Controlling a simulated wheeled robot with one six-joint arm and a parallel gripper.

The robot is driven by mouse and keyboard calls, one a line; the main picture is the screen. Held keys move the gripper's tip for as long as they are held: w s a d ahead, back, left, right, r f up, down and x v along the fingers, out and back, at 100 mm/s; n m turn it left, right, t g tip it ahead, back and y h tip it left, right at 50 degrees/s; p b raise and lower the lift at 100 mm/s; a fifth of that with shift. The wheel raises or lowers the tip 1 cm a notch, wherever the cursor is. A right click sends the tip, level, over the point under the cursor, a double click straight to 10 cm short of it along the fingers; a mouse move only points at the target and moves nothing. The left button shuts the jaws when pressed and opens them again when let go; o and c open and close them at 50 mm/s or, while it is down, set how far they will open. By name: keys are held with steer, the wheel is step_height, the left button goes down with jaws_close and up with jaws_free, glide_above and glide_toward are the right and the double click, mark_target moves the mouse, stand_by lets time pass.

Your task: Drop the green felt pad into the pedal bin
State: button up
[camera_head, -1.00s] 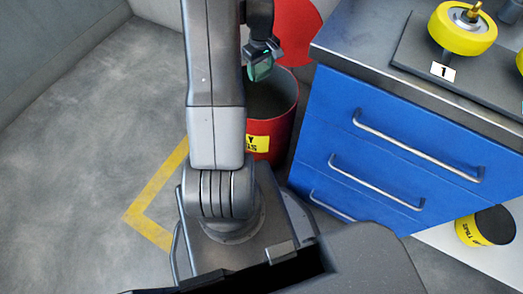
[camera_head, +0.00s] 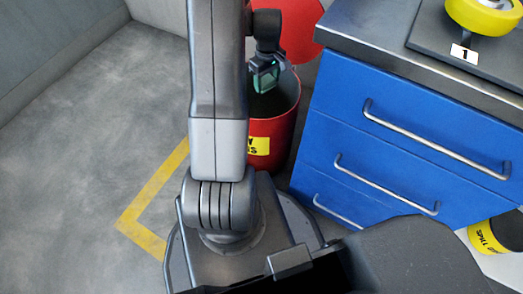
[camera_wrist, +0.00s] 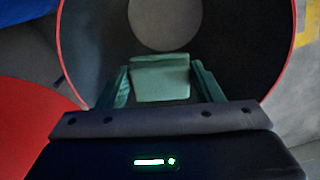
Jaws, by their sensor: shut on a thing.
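The green felt pad (camera_wrist: 160,80) sits between the two fingers of my gripper (camera_wrist: 160,85) in the wrist view, and my gripper is shut on it. In the head view my gripper (camera_head: 266,80) shows over the mouth of the red pedal bin (camera_head: 277,135), with the green pad small and partly hidden in it. The wrist view looks down into the bin, with its round red rim (camera_wrist: 67,62) around the pad and a paler round floor beyond. The bin's red lid (camera_head: 298,28) stands open behind the mouth. My arm hides the bin's left side in the head view.
A blue drawer cabinet (camera_head: 385,150) with metal handles stands close right of the bin. A yellow floor line (camera_head: 150,205) lies left of my base, with bare grey floor beyond.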

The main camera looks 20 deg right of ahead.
steer(key=o, duration=1)
steer(key=shift+o, duration=0.2)
step_height(320, 180, up, 14)
steer(key=p, duration=0.4)
steer(key=shift+f, duration=0.1)
